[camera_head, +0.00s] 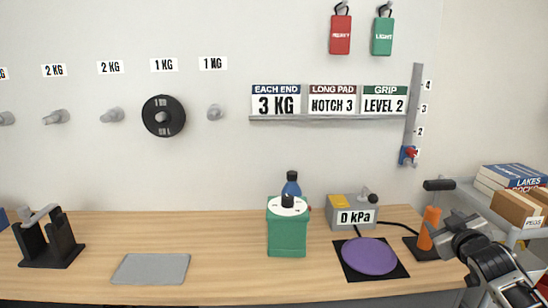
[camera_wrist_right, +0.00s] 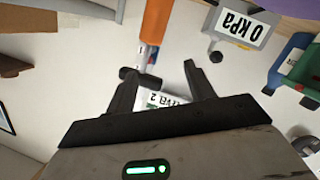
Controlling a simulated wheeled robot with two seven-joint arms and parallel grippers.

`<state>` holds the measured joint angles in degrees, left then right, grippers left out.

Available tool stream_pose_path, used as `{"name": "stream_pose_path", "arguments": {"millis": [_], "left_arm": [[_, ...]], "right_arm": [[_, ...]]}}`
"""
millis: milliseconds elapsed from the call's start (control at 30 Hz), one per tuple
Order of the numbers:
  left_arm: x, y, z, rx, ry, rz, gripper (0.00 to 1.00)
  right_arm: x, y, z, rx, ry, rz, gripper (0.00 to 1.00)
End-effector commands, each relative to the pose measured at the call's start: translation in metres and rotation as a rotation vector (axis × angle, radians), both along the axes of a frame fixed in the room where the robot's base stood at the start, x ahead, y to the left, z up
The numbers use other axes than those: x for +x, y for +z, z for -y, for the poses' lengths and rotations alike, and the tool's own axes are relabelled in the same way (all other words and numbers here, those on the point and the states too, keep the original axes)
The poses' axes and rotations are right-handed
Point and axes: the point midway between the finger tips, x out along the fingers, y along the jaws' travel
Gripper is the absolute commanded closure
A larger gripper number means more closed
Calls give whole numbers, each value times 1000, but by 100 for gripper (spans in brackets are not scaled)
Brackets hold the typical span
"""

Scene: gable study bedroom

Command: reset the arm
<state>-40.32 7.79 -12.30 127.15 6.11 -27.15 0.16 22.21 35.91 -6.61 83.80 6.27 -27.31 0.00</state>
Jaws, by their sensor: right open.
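My right arm comes in from the lower right in the head view. Its gripper (camera_head: 449,226) is open, in front of and just right of an orange hand pump (camera_head: 430,228) with a black T-handle. In the right wrist view the open jaws (camera_wrist_right: 158,78) have nothing between them. The pump (camera_wrist_right: 156,20), its handle and the LEVEL 2 card (camera_wrist_right: 160,100) show beyond the fingers, upside down. I cannot tell whether the gripper touches the pump. My left gripper is not in view.
A purple disc (camera_head: 369,256) on a black mat, a 0 kPa gauge box (camera_head: 354,211), a green canister (camera_head: 287,235), a grey mat (camera_head: 151,269) and a black stand (camera_head: 49,242) are on the desk. A shelf with books (camera_head: 512,177) and a PEGS box (camera_head: 517,208) is at the right.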

Motion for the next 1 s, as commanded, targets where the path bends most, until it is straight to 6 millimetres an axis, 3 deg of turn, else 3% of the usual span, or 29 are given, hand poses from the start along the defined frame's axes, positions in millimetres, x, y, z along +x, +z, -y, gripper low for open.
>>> {"name": "stream_pose_path", "arguments": {"millis": [33,167,300,433,600,700,900,967,1000], "left_arm": [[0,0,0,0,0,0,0],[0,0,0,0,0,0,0],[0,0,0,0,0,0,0],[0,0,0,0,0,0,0],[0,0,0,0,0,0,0],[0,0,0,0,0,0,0],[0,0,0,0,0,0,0],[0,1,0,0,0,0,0],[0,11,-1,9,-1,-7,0]], "right_arm": [[-9,-23,-20,18,31,-28,46],[-40,-76,-75,74,111,-93,46],[-95,-133,-144,173,202,-175,46],[-161,-169,-204,292,263,-245,46],[-235,-184,-258,438,294,-312,46],[-269,-184,-278,510,293,-338,46],[-316,-175,-302,621,273,-373,46],[-327,-170,-306,648,263,-382,46],[-323,-161,-304,630,264,-384,46]]}}
